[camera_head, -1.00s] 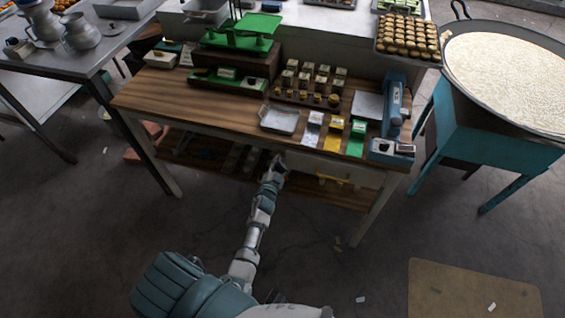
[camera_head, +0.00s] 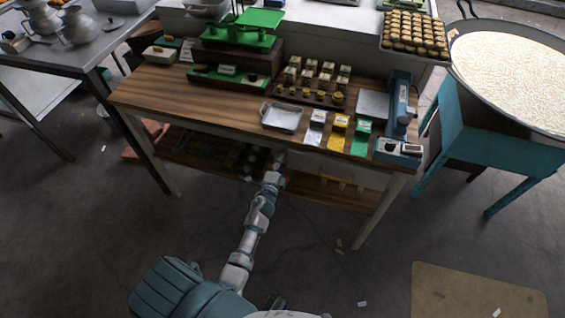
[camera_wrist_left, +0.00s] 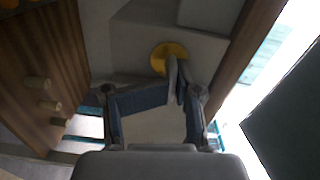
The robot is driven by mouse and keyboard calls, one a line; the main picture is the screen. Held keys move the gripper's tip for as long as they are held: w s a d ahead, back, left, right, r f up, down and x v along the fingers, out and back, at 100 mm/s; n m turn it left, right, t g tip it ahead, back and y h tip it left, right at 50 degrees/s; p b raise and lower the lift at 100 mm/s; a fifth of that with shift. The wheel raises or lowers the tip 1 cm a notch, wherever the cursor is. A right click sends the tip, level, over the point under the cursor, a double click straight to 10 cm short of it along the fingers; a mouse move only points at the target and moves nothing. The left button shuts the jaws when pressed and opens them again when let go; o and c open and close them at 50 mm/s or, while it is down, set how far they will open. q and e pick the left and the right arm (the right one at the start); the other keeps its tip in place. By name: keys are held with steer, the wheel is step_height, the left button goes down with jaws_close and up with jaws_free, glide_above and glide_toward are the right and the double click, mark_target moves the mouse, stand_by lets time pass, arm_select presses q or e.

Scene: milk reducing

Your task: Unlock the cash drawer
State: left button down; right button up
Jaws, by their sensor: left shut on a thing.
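The cash drawer (camera_head: 310,164) is a pale front panel under the wooden table's top, closed, with a yellow handle (camera_head: 338,181) below its middle. My left gripper (camera_head: 280,157) is at the left end of this panel. In the left wrist view, my left gripper (camera_wrist_left: 175,80) has its fingertips together at a round yellow piece (camera_wrist_left: 168,50) on a grey surface. The fingers cover part of this piece, and the gripper is shut on it. Whether it is a key or a knob I cannot tell. My right gripper is not in view.
The wooden table (camera_head: 190,98) carries a green scale (camera_head: 240,35), a metal tray (camera_head: 282,117), stacked small boxes and a blue device (camera_head: 400,120). A lower shelf (camera_head: 205,158) lies under it. A teal stand (camera_head: 480,140) with a large pan is at the right. The floor in front is mostly clear.

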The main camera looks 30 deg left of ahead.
arm_select(q)
steer(key=shift+w+a+r+m, duration=0.1)
steer(key=shift+a+r+m, duration=0.25)
steer(key=shift+r+m, duration=0.35)
steer(key=c, duration=1.6)
jaws_free()
steer(key=shift+o, duration=0.2)
steer(key=f+v, duration=0.1)
steer(key=v, duration=1.1)
steer(key=shift+d, duration=0.3)
steer(key=shift+f, duration=0.15)
